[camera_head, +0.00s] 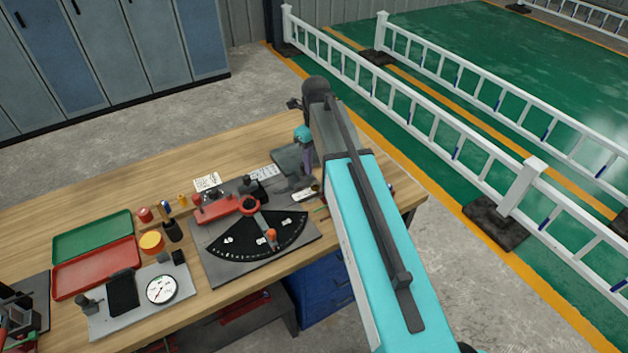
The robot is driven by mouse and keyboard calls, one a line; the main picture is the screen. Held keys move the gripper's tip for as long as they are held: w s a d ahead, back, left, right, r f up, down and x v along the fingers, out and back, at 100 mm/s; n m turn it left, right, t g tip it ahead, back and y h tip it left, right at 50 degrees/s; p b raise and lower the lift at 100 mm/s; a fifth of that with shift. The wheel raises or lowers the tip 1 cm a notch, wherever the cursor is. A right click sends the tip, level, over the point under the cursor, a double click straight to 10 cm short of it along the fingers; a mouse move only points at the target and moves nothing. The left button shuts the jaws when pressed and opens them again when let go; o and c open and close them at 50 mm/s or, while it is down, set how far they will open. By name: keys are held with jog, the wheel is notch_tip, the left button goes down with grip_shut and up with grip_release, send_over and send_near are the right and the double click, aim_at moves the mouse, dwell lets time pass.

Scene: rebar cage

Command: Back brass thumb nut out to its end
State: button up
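My arm crosses the right side of the workbench, and its wrist drops behind the teal link. My gripper (301,182) is low over the right part of the bench, beside a grey block (288,158). It is small, dark and partly covered by my arm, so its finger opening does not show. A small pale and yellowish piece (314,188) lies close to its tip; I cannot tell whether this is the brass thumb nut or whether the gripper touches it. A small brass-coloured piece (183,200) stands farther left on the bench.
A dark fan-shaped scale plate (252,237) with a red-handled lever is left of my gripper. Green (93,236) and red (97,266) trays, a dial gauge (161,289) and several small parts fill the bench's left. White railings (420,110) stand behind and to the right.

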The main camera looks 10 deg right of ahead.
aim_at(315, 186)
jog(key=shift+f+p, duration=1.6)
jog(key=shift+f, duration=3.05)
jog(key=c, duration=0.9)
jog(key=shift+a, duration=0.2)
grip_shut()
jog(key=shift+d, duration=0.15)
jog(key=shift+f+n+b, duration=0.1)
jog(key=shift+n+b, duration=0.3)
jog(key=shift+n, duration=0.1)
jog(key=n+b, duration=0.1)
jog(key=n, duration=0.1)
jog(key=shift+n+b, duration=0.3)
jog(key=shift+b, duration=0.05)
jog(key=shift+n+b, duration=0.9)
jog(key=shift+n, duration=1.2)
